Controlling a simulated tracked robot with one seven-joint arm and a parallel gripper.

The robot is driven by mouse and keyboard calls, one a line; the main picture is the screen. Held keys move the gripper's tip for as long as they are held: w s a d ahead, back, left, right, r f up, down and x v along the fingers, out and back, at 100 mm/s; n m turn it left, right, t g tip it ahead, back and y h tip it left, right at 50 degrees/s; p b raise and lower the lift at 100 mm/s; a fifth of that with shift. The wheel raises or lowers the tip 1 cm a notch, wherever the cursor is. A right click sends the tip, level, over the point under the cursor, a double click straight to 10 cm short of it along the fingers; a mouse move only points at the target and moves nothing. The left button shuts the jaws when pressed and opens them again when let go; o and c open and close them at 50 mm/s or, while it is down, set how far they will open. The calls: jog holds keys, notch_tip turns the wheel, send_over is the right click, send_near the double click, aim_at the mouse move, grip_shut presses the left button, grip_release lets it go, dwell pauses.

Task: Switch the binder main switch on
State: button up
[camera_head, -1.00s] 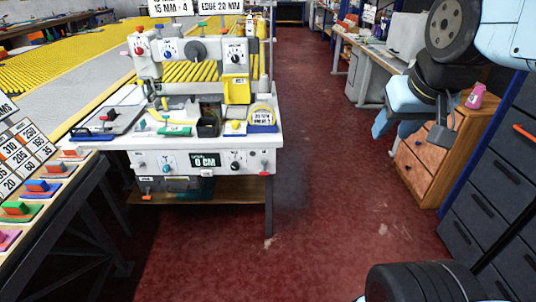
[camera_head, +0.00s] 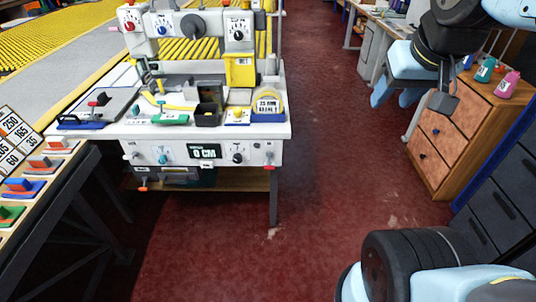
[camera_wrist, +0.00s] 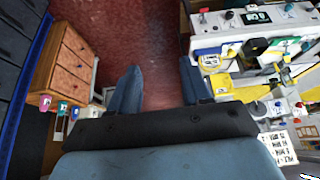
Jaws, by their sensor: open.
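The white binder machine (camera_head: 185,146) stands at the left, with a front panel holding a "0 CM" display (camera_head: 204,151), a teal knob (camera_head: 163,159) and a black knob (camera_head: 238,158). Its upper housing carries a red dial (camera_head: 130,26), a blue dial (camera_head: 163,31) and a black dial (camera_head: 238,35). A small orange-red handle (camera_head: 143,187) hangs below the panel's left end. I cannot tell which control is the main switch. My gripper (camera_wrist: 160,87) is open and empty, over the red floor, well to the right of the machine in the head view.
A wooden drawer cabinet (camera_head: 436,130) with small bottles (camera_head: 485,70) stands at the right, beside dark drawers (camera_head: 483,215). A side table with coloured blocks (camera_head: 25,187) is at the left. The red floor (camera_head: 320,190) between is clear.

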jog(key=shift+o, duration=0.8)
jog(key=shift+w+a, duration=0.15)
jog(key=shift+w, duration=0.05)
jog(key=shift+o, duration=1.3)
jog(key=w+a+f+y, duration=0.1)
jog(key=w+a+f, duration=0.1)
jog(key=w, duration=0.5)
jog(key=shift+w+a+f+y, duration=0.2)
jog(key=shift+a+f+y, duration=0.1)
jog(key=shift+a, duration=0.3)
jog(key=m+t+h, duration=0.1)
jog(key=m+t, duration=0.1)
jog(key=m, duration=0.3)
send_over(269, 168)
jog(key=s, duration=0.5)
notch_tip(269, 168, down, 28)
jog(key=s+f+n+t+h, duration=0.1)
jog(key=s+f+n+t, duration=0.3)
jog(key=f, duration=0.6)
jog(key=s+f+n+t, duration=0.1)
jog(key=s+f+t, duration=0.1)
jog(key=f+t, duration=0.6)
jog(key=shift+g, duration=0.8)
jog(key=w, duration=0.4)
jog(key=w+f, duration=0.1)
jog(key=w, duration=0.4)
jog(key=w+f, duration=0.1)
jog(key=w, duration=0.3)
jog(key=shift+w+d+f, duration=0.1)
jog(key=shift+w, duration=0.25)
